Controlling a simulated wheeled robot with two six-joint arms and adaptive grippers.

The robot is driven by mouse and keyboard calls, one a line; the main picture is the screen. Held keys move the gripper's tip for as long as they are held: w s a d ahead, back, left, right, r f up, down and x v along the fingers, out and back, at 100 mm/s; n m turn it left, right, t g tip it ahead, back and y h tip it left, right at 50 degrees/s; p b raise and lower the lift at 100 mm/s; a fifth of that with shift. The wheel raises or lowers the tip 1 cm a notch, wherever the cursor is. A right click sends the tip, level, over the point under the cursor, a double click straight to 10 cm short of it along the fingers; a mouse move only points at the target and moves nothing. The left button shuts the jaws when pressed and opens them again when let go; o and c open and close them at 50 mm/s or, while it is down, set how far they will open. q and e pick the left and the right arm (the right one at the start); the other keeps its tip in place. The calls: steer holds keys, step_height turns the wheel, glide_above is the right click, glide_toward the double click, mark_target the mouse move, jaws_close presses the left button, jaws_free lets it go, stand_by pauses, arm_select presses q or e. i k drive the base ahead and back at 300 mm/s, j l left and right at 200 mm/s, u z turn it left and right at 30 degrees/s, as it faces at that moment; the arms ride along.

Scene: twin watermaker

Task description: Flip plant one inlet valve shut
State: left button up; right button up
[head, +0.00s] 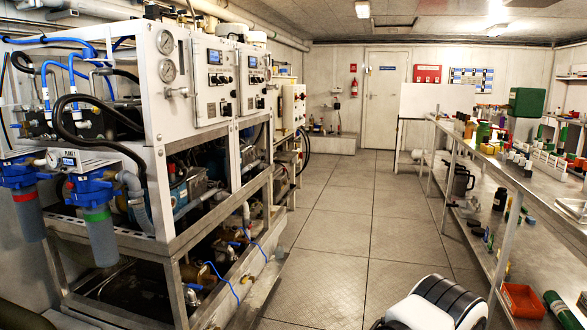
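The nearer watermaker plant (215,80) stands at the left, a white panel with two gauges and small displays on a grey steel frame. Two filter housings with blue heads hang at its front left: one with a red band (27,198), one with a green band (97,215). Low in the frame are brass and pipe fittings with small blue handles (191,291). I cannot tell which part is the plant one inlet valve or how its handle stands.
A long steel bench (500,165) with bottles and boxes runs along the right; its lower shelf holds a red bin (522,300) and a green cylinder (562,309). The tiled aisle (340,235) between is clear back to a white door (381,100).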

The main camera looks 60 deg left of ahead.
mark_target(97, 182)
steer(key=u, duration=3)
